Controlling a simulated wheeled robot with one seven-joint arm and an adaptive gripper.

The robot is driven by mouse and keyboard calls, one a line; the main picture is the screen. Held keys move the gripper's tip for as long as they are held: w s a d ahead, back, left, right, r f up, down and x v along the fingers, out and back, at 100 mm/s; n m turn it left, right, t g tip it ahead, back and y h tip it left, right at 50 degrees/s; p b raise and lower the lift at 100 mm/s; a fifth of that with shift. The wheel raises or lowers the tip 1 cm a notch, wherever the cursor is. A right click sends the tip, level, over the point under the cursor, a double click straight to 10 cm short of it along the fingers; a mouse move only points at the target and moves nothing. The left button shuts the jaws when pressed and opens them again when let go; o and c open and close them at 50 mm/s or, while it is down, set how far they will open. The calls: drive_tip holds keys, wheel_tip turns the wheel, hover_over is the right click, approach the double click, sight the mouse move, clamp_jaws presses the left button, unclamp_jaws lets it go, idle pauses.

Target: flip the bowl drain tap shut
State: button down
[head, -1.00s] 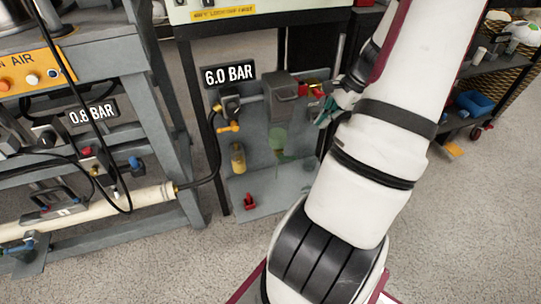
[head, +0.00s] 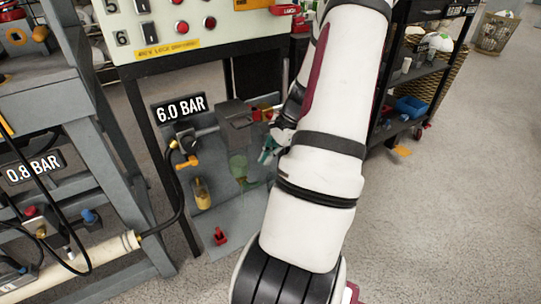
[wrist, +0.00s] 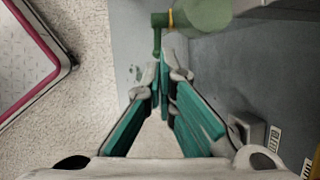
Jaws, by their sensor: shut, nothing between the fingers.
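The green bowl (head: 238,166) is fixed on the grey panel below the 6.0 BAR sign. In the wrist view the green bowl (wrist: 203,14) is at the top, with a yellow ring on its end. A small green drain tap (wrist: 157,38) sticks out past the ring, its thin lever pointing down the picture towards my fingertips. My gripper (wrist: 160,78) has teal fingers, shut and empty, just short of the lever; I cannot tell whether they touch. In the head view my gripper (head: 266,156) is right of the bowl, partly hidden by my arm.
A yellow cylinder (head: 202,193) and a red part (head: 220,237) stand left of and below the bowl. An orange-handled valve (head: 189,161) is above left. A table leg (head: 141,124) is at left. Open floor lies in front.

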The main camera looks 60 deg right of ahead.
sight(258, 183)
drive_tip(key=b+x, duration=0.3)
drive_tip(key=x, duration=0.5)
drive_tip(key=shift+w+f, duration=0.1)
drive_tip(key=shift+f, duration=0.3)
